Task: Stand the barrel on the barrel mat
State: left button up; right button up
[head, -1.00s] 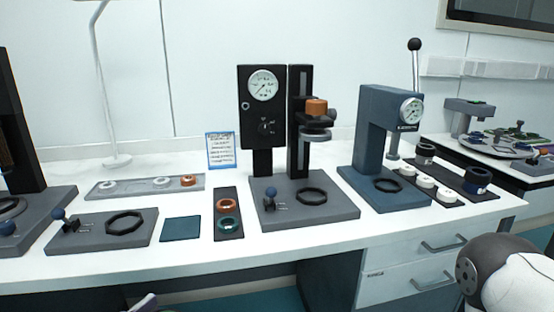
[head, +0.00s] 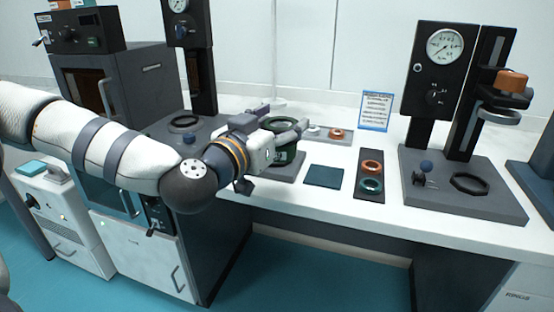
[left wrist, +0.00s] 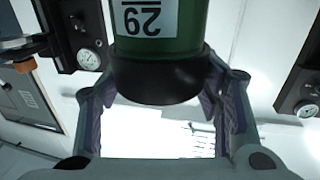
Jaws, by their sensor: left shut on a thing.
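My left gripper (head: 284,137) is shut on a green barrel (head: 290,156), above the grey plate on the bench. In the left wrist view, the left gripper (left wrist: 158,98) has its fingers on either side of the black end of the barrel (left wrist: 160,50). A white label reading 29 shows upside down there. The gripper and arm partly cover the barrel in the head view. A dark teal square mat (head: 323,178), likely the barrel mat, lies flat and bare on the white bench, right of the barrel. My right gripper is not in view.
A dark tray with an orange ring (head: 371,167) and a green ring (head: 371,184) lies right of the mat. A black gauge press (head: 436,75) stands further right. A notice (head: 376,111) stands behind. A dark oven (head: 115,90) is at the left.

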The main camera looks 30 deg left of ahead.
pick_arm(q)
jog(key=r, duration=0.1)
jog(key=a+r+y, duration=0.1)
jog(key=r, duration=0.1)
jog(key=shift+r+n, duration=0.25)
jog(key=shift+n, duration=0.05)
jog(key=shift+w, duration=0.1)
jog(key=shift+w+a+f, duration=0.2)
jog(key=shift+w+f, duration=0.05)
jog(key=shift+f, duration=0.05)
jog(key=w+a+f+b, duration=0.2)
jog(key=w+f, duration=0.1)
jog(key=f, duration=0.1)
jog(key=w+a+f+b, duration=0.2)
jog(key=w+f, duration=0.1)
jog(key=w, duration=0.1)
jog(key=w+a+f+b, duration=0.2)
jog(key=w+a+f, duration=0.1)
jog(key=w+f, duration=0.1)
jog(key=shift+w+f, duration=0.2)
jog(key=shift+f, duration=0.1)
jog(key=shift+s+f, duration=0.1)
jog(key=shift+f, duration=0.25)
grip_shut()
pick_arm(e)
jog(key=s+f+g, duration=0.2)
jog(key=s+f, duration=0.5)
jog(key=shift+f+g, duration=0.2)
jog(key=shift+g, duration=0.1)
